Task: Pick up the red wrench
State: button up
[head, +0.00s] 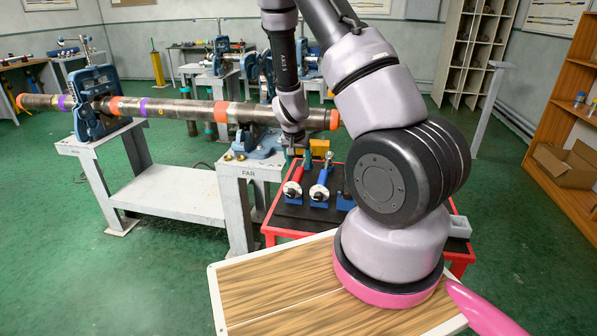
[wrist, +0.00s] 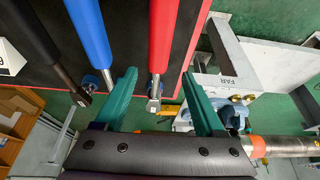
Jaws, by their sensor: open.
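The red wrench (head: 297,176) leans in a holder on the red-edged table in the head view, left of a blue-handled wrench (head: 322,178). In the wrist view the red wrench (wrist: 163,40) runs down from the top, its metal end reaching between my two teal fingers. My gripper (head: 299,155) is at the upper end of the red wrench in the head view. In the wrist view my gripper (wrist: 159,78) is open, with a gap on each side of the red wrench. I cannot tell how deep the handle sits between the fingers.
The blue-handled wrench (wrist: 90,32) and a black-handled tool (wrist: 32,38) stand left of the red one in the wrist view. A grey stand marked FAR (head: 249,172) and a long pipe (head: 180,108) in vises are close on the left.

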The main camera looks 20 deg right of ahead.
aim_at(300, 168)
jog(key=shift+x, duration=3.05)
jog(key=shift+s+d, duration=0.15)
jog(key=shift+d, duration=0.05)
grip_shut()
